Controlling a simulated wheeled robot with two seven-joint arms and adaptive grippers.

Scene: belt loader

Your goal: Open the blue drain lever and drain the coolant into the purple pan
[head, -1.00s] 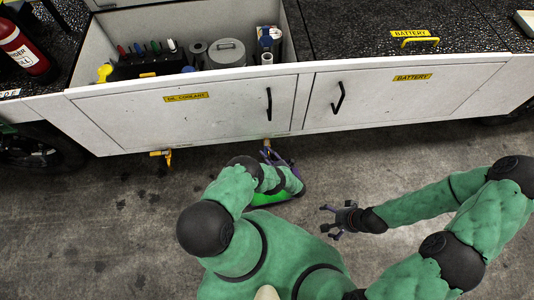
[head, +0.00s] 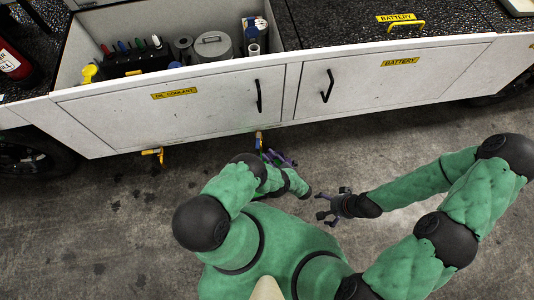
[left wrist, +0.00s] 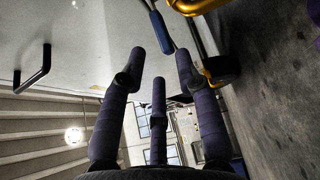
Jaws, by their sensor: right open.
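The blue drain lever (left wrist: 160,32) shows in the left wrist view, hanging beside a brass pipe (left wrist: 196,6) under the white cabinet. My left gripper (head: 277,157) is at the cabinet's lower edge in the head view. Its purple fingers (left wrist: 158,90) are spread, with nothing between them; the lever is beyond their tips and apart from them. The purple pan cannot be made out for certain; my left arm covers the floor below the pipe in the head view. My right gripper (head: 328,206) is open and empty above the floor, right of the left one.
The white cabinet has an oil coolant door (head: 170,105) and a battery door (head: 400,85) with black handles. A yellow valve lever (head: 154,152) sticks out under its left part. An open bin above holds tools and a grey pot (head: 213,48). The floor on the right is clear.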

